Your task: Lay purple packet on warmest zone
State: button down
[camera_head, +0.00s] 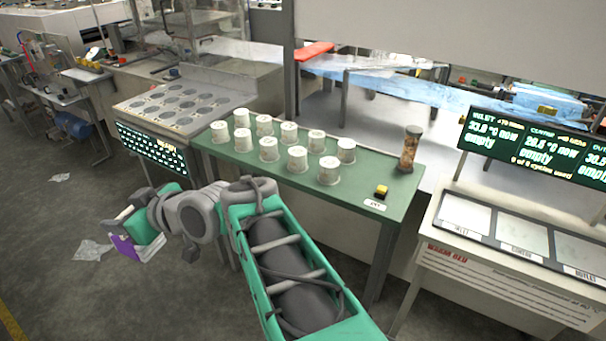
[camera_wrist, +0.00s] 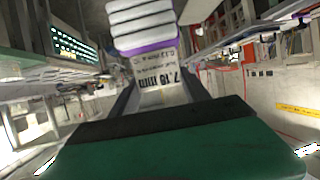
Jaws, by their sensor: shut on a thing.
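My gripper (camera_head: 132,228) is shut on the purple packet (camera_head: 140,248), held over the floor at the left, away from the tables. In the wrist view the packet (camera_wrist: 143,46) shows ribbed white and purple above a label reading about "7.18 mm", between my fingers (camera_wrist: 155,95). The warm bed (camera_head: 510,285) at the right has three pale zones: inlet (camera_head: 466,216), centre (camera_head: 523,237) and outlet (camera_head: 578,256). All three look bare. Its display (camera_head: 535,145) seems to read inlet 33.8, centre 28.5 and outlet about 30, cut off at the edge; inlet and centre read empty.
A green table (camera_head: 225,155) between my gripper and the bed carries several white cups (camera_head: 298,159), a brown jar (camera_head: 409,149) and a yellow button (camera_head: 381,191). A grey panel with round wells (camera_head: 172,105) stands behind left. Crumpled sheets (camera_head: 92,250) lie on otherwise open floor.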

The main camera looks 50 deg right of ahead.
aim_at(466, 212)
jog(key=i, duration=0.8)
jog(key=z, duration=2.8)
jog(key=i, duration=0.5)
